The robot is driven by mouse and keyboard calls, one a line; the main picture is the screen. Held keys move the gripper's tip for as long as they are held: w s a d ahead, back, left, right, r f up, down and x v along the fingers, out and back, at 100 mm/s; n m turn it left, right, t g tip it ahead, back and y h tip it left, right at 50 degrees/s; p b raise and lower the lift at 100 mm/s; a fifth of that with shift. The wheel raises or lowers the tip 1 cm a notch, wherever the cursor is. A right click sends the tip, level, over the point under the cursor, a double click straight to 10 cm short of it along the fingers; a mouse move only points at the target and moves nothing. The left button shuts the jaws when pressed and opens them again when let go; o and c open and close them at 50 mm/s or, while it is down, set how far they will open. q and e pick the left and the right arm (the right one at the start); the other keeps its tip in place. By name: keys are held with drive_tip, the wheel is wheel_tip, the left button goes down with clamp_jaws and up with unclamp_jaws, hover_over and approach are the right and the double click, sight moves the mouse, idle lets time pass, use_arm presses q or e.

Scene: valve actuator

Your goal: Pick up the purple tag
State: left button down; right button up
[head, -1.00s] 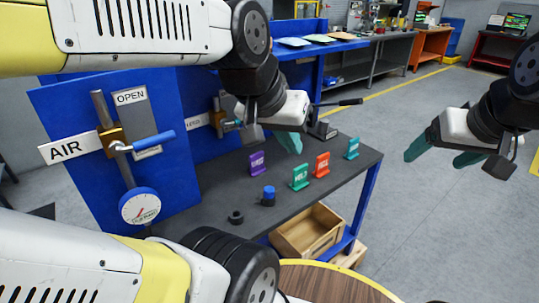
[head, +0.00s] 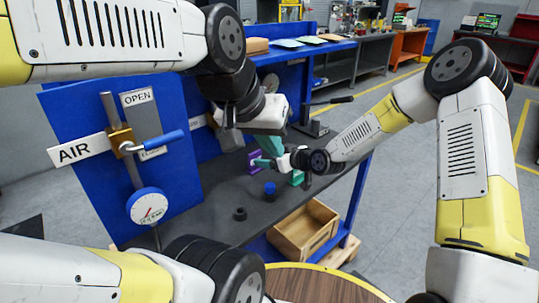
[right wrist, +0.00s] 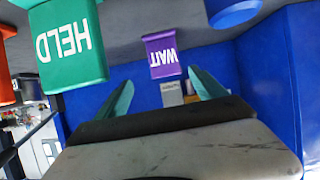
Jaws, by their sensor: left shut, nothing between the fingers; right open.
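The purple tag (head: 254,157) stands on the dark bench top in the head view, partly hidden by my right gripper. In the right wrist view the purple tag (right wrist: 162,55) appears upside down, reads WAIT and lies in line with the gap between my fingers. My right gripper (head: 262,163) reaches in from the right, close to the tag. Its teal fingers (right wrist: 163,92) are open with nothing between them; the tag looks just beyond the tips.
A green HELD tag (right wrist: 70,45) stands beside the purple one, with an orange tag (right wrist: 6,85) farther left. A blue-topped knob (head: 270,188) and a dark ring (head: 239,214) sit on the bench front. A blue valve panel (head: 85,195) rises at left.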

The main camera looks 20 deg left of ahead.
sight(256, 157)
drive_tip(key=shift+w+a+f, duration=0.1)
drive_tip(key=shift+a+f, duration=0.3)
drive_tip(key=shift+a, duration=0.45)
drive_tip(key=x, duration=0.7)
drive_tip(key=shift+a, duration=0.1)
drive_tip(key=shift+c, duration=0.4)
drive_tip(key=c, duration=1.4)
